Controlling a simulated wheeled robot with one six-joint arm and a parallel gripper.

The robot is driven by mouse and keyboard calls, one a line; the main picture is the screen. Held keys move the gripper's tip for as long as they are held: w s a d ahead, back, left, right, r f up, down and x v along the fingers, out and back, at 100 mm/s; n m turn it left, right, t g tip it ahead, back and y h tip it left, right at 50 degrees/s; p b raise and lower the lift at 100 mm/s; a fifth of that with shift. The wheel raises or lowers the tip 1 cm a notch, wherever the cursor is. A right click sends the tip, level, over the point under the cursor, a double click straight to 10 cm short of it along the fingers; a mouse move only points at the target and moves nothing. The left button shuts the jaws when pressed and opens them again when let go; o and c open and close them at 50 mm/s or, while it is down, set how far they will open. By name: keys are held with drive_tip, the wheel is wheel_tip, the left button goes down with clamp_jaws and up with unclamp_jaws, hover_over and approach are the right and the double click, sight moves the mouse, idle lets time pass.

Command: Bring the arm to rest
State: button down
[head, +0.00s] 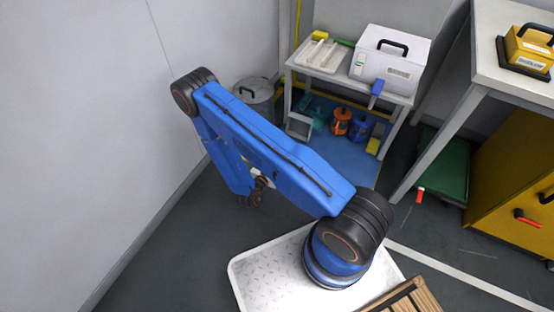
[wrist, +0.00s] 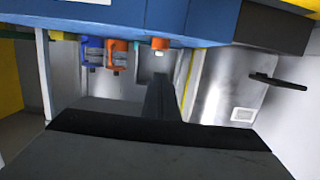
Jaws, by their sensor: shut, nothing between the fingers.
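My blue arm (head: 270,150) with black joints reaches from the base at the bottom out to an elbow at the upper left, then folds down towards the floor. My gripper shows in the wrist view (wrist: 158,88) as a dark bar with its fingers together and nothing between them. In the head view the gripper is mostly hidden behind the upper arm link. It seems to be in free air, apart from the things around it.
A grey metal bin (head: 256,92) stands near the wall behind the arm. A small table (head: 332,76) holds a white case (head: 390,60); orange (head: 341,121) and blue (head: 361,127) containers stand below it. A white bench (head: 484,68) is at right. Open floor lies left of the arm.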

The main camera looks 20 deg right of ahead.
drive_tip(key=w+a+r+g+y, duration=0.1)
drive_tip(key=w+a+r+y, duration=0.3)
drive_tip(key=w+r, duration=0.3)
drive_tip(key=w+a+r+y, duration=0.3)
drive_tip(key=w+a+r, duration=0.15)
drive_tip(key=r, duration=0.45)
drive_tip(key=s+a+r+n+y, duration=0.1)
drive_tip(key=a+r+y, duration=0.15)
drive_tip(key=r, duration=0.85)
drive_tip(key=s+a+r+n+y, duration=0.1)
drive_tip(key=r+n+y, duration=0.15)
drive_tip(key=r, duration=0.75)
drive_tip(key=s+d+r+n+g+y, duration=0.1)
drive_tip(key=s+r+n+g+y, duration=0.2)
drive_tip(key=s+r, duration=1.15)
drive_tip(key=s+d+r+n+h, duration=0.1)
drive_tip(key=s+d+r+n, duration=0.1)
drive_tip(key=s, duration=1)
drive_tip(key=s+d+r+n+g+h, duration=0.1)
drive_tip(key=s+d+r, duration=0.4)
drive_tip(key=s, duration=0.8)
drive_tip(key=shift+d+n, duration=0.45)
